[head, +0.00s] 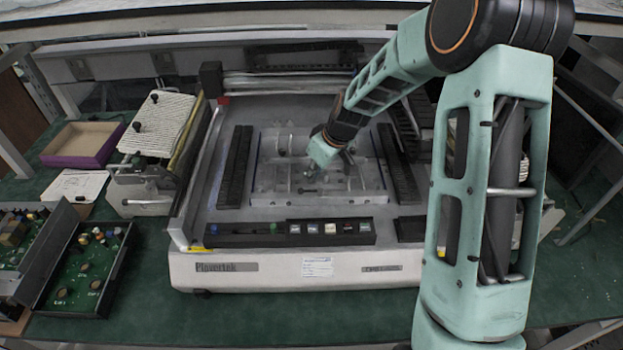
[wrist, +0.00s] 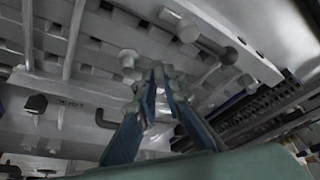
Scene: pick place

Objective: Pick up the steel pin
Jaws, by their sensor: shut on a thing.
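My gripper (wrist: 163,76) shows in the wrist view with its two blue fingers converging. They are shut on a small grey metal piece (wrist: 160,104), which I take to be the steel pin; the fingers hide much of it. Other grey round-headed pins stand close by, one just left of the fingertips (wrist: 128,60) and another to the right (wrist: 229,56). In the head view my gripper (head: 314,168) is low over the middle of the machine's grey fixture plate (head: 262,184). The pin is too small there to make out for certain.
The plate lies in the bed of a large grey machine (head: 290,268), between black slotted rails (head: 234,166). A row of buttons (head: 320,228) runs along its front. An open purple-edged box (head: 83,143) and circuit trays (head: 85,268) are at the left.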

